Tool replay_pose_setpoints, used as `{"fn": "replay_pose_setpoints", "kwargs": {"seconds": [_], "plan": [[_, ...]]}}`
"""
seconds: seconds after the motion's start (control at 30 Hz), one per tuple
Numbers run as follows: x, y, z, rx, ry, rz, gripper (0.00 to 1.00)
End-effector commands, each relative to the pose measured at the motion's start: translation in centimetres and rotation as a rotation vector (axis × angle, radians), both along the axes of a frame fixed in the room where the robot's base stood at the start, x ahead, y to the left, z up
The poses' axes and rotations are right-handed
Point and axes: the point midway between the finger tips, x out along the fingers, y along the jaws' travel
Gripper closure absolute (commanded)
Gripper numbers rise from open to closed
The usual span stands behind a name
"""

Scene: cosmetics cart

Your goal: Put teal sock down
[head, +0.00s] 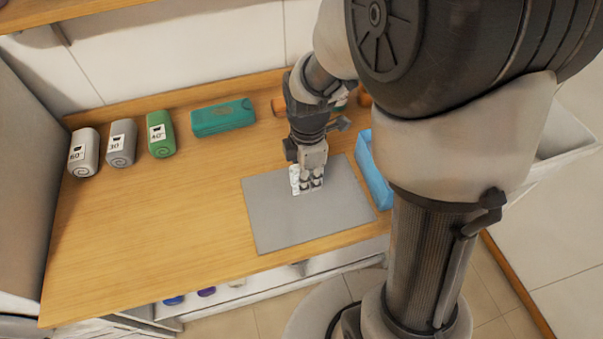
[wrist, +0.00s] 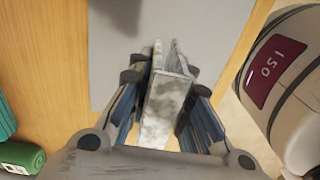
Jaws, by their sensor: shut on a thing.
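My gripper (head: 312,183) is low over the grey mat (head: 290,228) and shut on a white and grey mottled flat piece (head: 296,180). In the wrist view the mottled piece (wrist: 168,98) stands on edge between the fingers (wrist: 166,82), with a fold or gap at its far end. It is not teal, and I cannot tell whether it touches the mat. No clear teal sock shows. A teal oblong item (head: 223,117) lies at the back of the wooden counter, apart from my gripper.
White (head: 83,152), grey (head: 121,143) and green (head: 160,134) rolled items with number labels stand at the back left. A blue bin (head: 374,172) is right of the mat. The counter's left middle is clear.

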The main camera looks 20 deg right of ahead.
Motion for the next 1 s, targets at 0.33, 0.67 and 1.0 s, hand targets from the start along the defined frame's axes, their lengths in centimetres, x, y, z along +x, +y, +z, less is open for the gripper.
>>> {"fn": "replay_pose_setpoints", "kwargs": {"seconds": [0.33, 0.67, 1.0], "plan": [[-0.1, 0.0, -3.8, 0.000, 0.003, 0.000, 1.00], [0.0, 0.0, -5.0, 0.000, -0.002, -0.001, 1.00], [0.0, 0.0, -5.3, 0.000, -0.001, 0.000, 0.71]]}}
